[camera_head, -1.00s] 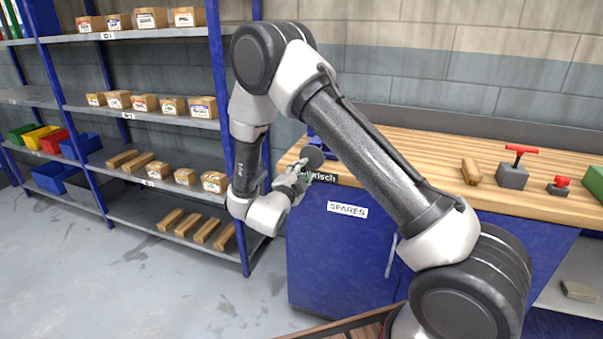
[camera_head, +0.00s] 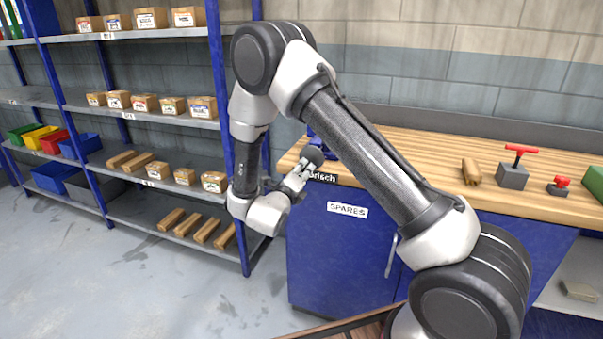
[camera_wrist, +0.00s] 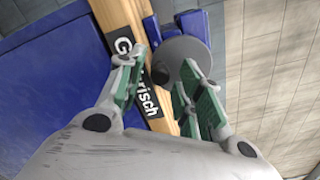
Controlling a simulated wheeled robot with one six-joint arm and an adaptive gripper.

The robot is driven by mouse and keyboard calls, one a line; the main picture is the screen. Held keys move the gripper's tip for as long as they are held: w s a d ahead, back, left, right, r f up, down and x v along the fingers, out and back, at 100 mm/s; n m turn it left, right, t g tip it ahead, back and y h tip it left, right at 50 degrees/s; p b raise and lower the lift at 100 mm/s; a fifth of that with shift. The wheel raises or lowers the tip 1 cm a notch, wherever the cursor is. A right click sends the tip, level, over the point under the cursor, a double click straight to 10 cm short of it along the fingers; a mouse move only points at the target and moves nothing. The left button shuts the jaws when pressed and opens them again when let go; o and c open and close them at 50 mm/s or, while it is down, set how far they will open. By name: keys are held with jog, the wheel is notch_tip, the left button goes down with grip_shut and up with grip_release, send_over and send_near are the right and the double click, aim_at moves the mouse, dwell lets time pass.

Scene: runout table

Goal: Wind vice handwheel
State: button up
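The vice handwheel is a dark grey disc (camera_head: 312,156) at the bench's left front corner. In the wrist view the handwheel (camera_wrist: 178,57) lies just beyond my fingertips, with the blue vice (camera_wrist: 193,22) behind it. The right finger overlaps the wheel's lower right edge in the picture; I cannot tell whether it touches. My gripper (camera_wrist: 163,65) is open, its green-padded fingers apart and nothing held between them. In the head view my gripper (camera_head: 302,171) is just below and left of the wheel.
The wooden bench top (camera_head: 420,150) carries a wooden piece (camera_head: 471,171), a grey block with a red T-handle (camera_head: 512,176) and a smaller red-topped item (camera_head: 560,186). A blue cabinet (camera_head: 335,255) stands below. Shelving (camera_head: 215,125) with boxes stands at the left.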

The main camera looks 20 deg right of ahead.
grip_shut()
jog(key=shift+s+d+f+n, duration=0.1)
jog(key=shift+s+d+n, duration=0.1)
jog(key=shift+n, duration=0.65)
jog(key=shift+s+d+f+n, duration=0.1)
jog(key=shift+d+n, duration=0.05)
jog(key=shift+n, duration=0.7)
jog(key=n, duration=0.3)
jog(key=shift+s+d, duration=0.2)
jog(key=shift+d, duration=0.15)
jog(key=shift+n, duration=0.3)
jog(key=n, duration=0.3)
jog(key=shift+s+d+r, duration=0.15)
jog(key=shift+s+d, duration=0.1)
jog(key=shift+d, duration=0.1)
